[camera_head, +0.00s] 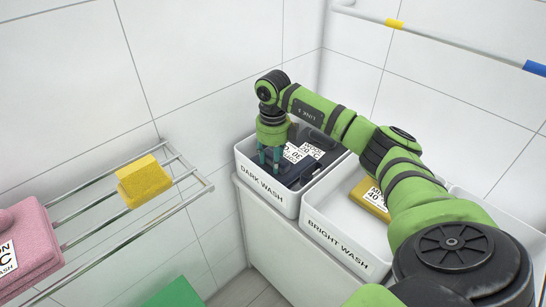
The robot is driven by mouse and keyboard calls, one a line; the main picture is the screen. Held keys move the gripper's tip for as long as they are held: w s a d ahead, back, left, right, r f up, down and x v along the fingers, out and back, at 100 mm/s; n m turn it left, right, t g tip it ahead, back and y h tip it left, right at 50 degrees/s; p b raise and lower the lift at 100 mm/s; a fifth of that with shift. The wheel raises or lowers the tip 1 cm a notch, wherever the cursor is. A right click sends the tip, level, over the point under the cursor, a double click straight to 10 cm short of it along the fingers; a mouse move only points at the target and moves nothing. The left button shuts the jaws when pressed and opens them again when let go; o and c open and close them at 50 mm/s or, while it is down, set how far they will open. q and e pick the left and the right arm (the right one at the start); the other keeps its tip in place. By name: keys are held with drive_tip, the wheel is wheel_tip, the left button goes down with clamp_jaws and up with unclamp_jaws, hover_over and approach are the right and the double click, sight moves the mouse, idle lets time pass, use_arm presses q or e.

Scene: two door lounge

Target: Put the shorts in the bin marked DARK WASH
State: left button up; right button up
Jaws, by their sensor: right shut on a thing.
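The bin marked DARK WASH (262,185) is a white open box on a white cabinet in the corner. My right gripper (270,160) points down into its left part, with its teal fingers shut on dark folded cloth, which I take to be the shorts (287,170). The fingers and the bin wall hide part of this cloth. Dark cloth with white care labels (295,153) lies in the bin to the right of the fingers. I cannot tell clearly where one piece ends and another begins. My left gripper is not in view.
The BRIGHT WASH bin (335,242) stands just right, holding a yellow labelled garment (371,198). My right arm crosses above it. A wall rack (95,228) at left carries a yellow cloth (144,181) and a pink garment (30,245). A green thing (175,293) shows below.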

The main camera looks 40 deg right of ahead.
drive_tip(key=shift+f, duration=0.2)
drive_tip(key=o, duration=1.4)
drive_tip(key=shift+c, duration=0.2)
wheel_tip(320, 180, up, 13)
drive_tip(key=b, duration=0.1)
drive_tip(key=shift+f, duration=0.2)
